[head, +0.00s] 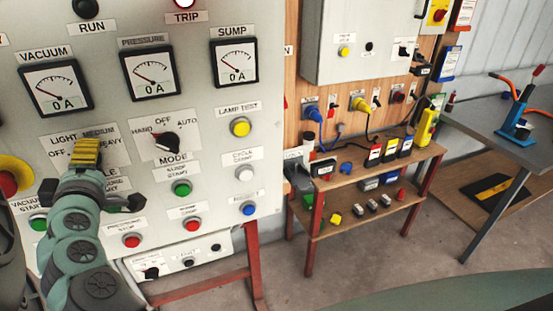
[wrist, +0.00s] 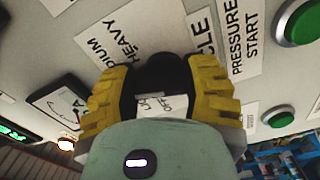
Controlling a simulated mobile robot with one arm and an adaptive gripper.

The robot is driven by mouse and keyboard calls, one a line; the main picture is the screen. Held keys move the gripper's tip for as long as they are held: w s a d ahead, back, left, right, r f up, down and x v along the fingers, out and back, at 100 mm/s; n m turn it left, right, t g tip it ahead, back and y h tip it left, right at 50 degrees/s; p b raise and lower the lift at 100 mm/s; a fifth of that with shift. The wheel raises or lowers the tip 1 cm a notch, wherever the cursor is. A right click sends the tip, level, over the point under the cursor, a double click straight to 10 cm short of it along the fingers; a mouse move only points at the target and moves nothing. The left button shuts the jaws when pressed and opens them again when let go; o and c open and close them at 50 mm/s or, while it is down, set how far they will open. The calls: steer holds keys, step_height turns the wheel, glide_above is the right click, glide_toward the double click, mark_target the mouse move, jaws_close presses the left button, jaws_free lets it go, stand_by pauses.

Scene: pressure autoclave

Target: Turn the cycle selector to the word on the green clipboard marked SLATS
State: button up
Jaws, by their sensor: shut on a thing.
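The cycle selector sits on the grey panel (head: 205,95) at the lower left, with a label (head: 66,139) reading OFF, LIGHT, MEDIUM and HEAVY. In the head view, my gripper (head: 86,152) covers the selector. In the wrist view, its yellow fingers (wrist: 163,76) are shut on both sides of the black selector knob (wrist: 165,68). MEDIUM and HEAVY show beside the left finger, and part of OFF shows between the fingers. I cannot tell which word the knob points at.
The mode knob (head: 167,142), with HAND, OFF and AUTO, is right of my gripper. Several push buttons, including a green one (head: 181,188), are close by. Gauges are above. A wooden shelf (head: 385,158) with small devices and a grey workbench (head: 480,125) stand right.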

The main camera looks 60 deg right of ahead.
steer(key=shift+d+f+m+b, duration=0.1)
steer(key=shift+m+b, duration=0.2)
steer(key=shift+m, duration=0.4)
steer(key=o, duration=1.2)
